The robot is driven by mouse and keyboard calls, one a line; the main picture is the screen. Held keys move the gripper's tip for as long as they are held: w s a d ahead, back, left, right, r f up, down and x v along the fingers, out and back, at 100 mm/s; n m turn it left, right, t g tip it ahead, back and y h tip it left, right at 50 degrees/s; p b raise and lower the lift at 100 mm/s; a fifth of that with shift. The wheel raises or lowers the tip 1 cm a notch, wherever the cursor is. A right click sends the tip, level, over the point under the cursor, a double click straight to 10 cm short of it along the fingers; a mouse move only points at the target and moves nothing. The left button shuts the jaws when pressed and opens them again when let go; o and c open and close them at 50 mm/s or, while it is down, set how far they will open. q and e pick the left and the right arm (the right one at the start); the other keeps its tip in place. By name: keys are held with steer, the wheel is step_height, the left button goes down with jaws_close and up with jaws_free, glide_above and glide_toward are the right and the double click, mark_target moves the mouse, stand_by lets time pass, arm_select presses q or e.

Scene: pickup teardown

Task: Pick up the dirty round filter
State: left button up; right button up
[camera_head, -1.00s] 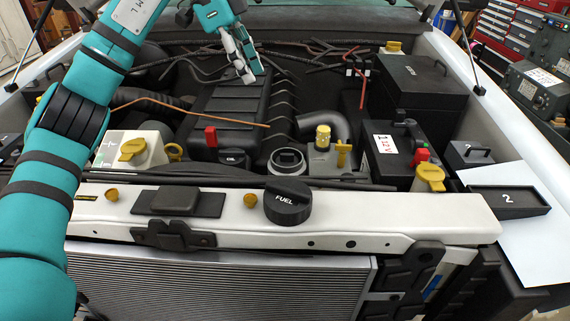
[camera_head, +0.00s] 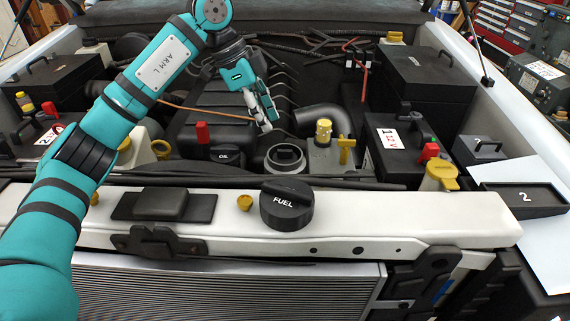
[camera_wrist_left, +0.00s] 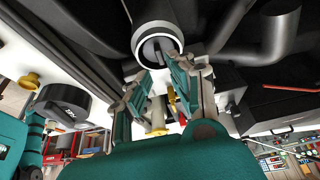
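The round filter housing (camera_head: 285,160) stands uncapped in the engine bay, and a grey round piece shows inside its mouth. I cannot tell from the head view whether this is the dirty filter. In the left wrist view the dark round housing (camera_wrist_left: 152,26) is at the top, with a grey ridged round piece (camera_wrist_left: 160,48) in its opening. My left gripper (camera_head: 265,124) is above and behind the housing, tilted down. Its fingers (camera_wrist_left: 168,72) are spread in the wrist view with nothing between them, apart from the filter. My right gripper is not seen.
The black FUEL cap (camera_head: 287,205) sits on the white front beam (camera_head: 400,215).

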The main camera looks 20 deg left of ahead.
mark_target(284, 150)
arm_select(q)
steer(key=p+x, duration=0.1)
steer(key=x, duration=0.1)
steer(key=p+x, duration=0.1)
steer(key=x, duration=0.2)
steer(key=p+x, duration=0.1)
steer(key=x, duration=0.1)
steer(key=shift+d+f, duration=0.15)
steer(key=shift+d, duration=0.3)
steer(key=shift+f, duration=0.25)
jaws_close()
